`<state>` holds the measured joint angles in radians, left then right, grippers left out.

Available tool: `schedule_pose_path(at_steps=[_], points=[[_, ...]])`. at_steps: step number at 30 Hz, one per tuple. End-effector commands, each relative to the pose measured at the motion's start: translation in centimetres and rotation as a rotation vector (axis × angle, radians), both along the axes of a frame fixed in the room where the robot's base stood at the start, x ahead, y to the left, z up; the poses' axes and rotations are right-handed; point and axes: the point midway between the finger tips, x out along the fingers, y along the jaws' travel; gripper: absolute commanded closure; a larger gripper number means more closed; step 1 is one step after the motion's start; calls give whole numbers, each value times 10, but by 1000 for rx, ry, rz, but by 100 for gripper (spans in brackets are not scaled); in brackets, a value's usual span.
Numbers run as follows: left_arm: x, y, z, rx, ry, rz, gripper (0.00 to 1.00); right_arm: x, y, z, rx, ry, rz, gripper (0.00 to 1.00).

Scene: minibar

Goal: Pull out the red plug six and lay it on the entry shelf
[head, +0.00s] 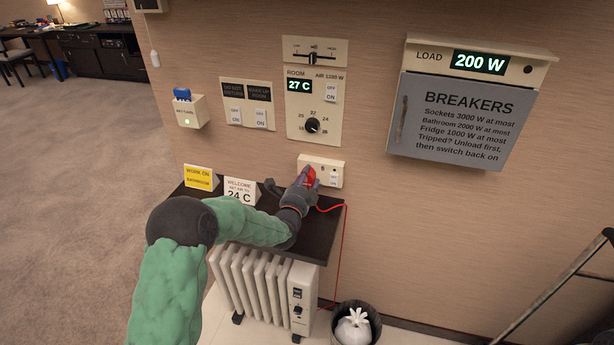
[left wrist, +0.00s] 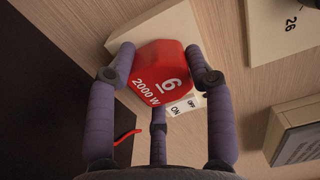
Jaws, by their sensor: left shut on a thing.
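The red plug six (head: 310,174) is at the wall socket (head: 334,164) above the entry shelf. In the left wrist view the red plug (left wrist: 160,77) shows "6" and "2000 W". My left gripper (head: 303,183) is shut on it, with fingers on both sides and one below. Whether the plug is still seated in the socket is hidden. A red cord runs from it over the dark entry shelf (head: 318,238) and down. My right gripper is not in view.
A yellow sign (head: 199,178) and a white "24 C" card (head: 240,191) stand on the shelf. A white radiator (head: 262,283) is below, beside a bin (head: 354,326). The breaker box (head: 462,115) reads 200 W. A card holder (head: 187,112) hangs left.

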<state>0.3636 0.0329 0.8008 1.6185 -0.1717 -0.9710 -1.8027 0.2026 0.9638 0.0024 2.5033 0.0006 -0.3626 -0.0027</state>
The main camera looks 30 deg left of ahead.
Motion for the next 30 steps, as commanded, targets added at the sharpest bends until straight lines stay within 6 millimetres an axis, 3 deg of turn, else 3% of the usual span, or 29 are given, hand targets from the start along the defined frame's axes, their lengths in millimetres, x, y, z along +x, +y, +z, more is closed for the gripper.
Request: schedule_pose_path(at_steps=[30], points=[[-35, -8, -1, 0, 2, 0, 100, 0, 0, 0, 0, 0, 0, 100]])
